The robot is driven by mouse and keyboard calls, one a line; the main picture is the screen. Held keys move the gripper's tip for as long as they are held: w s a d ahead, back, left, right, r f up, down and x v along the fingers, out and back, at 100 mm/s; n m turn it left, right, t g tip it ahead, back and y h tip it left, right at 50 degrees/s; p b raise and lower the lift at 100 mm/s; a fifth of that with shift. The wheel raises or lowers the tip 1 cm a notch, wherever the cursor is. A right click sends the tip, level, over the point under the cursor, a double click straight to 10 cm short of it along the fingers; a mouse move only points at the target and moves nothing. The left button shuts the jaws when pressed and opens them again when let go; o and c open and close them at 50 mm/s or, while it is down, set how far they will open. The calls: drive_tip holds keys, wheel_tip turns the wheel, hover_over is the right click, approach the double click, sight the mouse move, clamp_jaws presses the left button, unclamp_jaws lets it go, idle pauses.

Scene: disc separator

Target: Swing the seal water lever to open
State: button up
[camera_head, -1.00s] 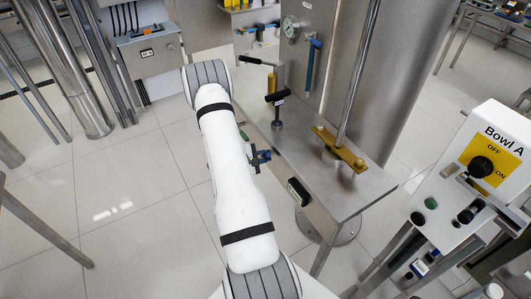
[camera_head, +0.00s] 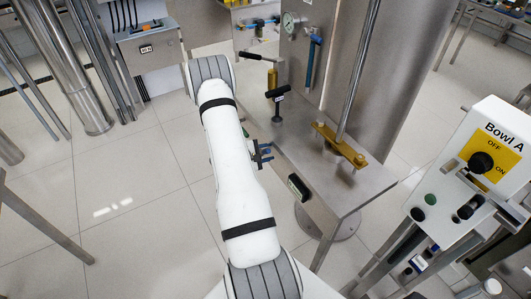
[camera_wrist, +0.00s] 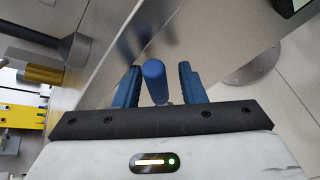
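A blue cylindrical handle (camera_wrist: 154,80) stands between my gripper's two blue fingers in the wrist view; it appears to be the seal water lever's grip. My gripper (camera_wrist: 158,67) is open around it, with a narrow gap on each side. The handle's lower end is hidden behind the dark gripper body. In the head view my gripper (camera_head: 263,153) is small, beside the left edge of the steel table, partly hidden by my white arm. No open or shut marking for this lever is readable.
The steel table (camera_head: 345,192) carries a black T-handle (camera_head: 278,92), a brass cylinder (camera_head: 272,78) and a yellow clamp bar (camera_head: 338,143). Another blue lever (camera_head: 314,60) hangs on the column behind. The Bowl A switch box (camera_head: 490,150) stands right.

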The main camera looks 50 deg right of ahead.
drive_tip(key=p+v, duration=0.4)
drive_tip(key=v, duration=0.4)
drive_tip(key=shift+c, duration=0.2)
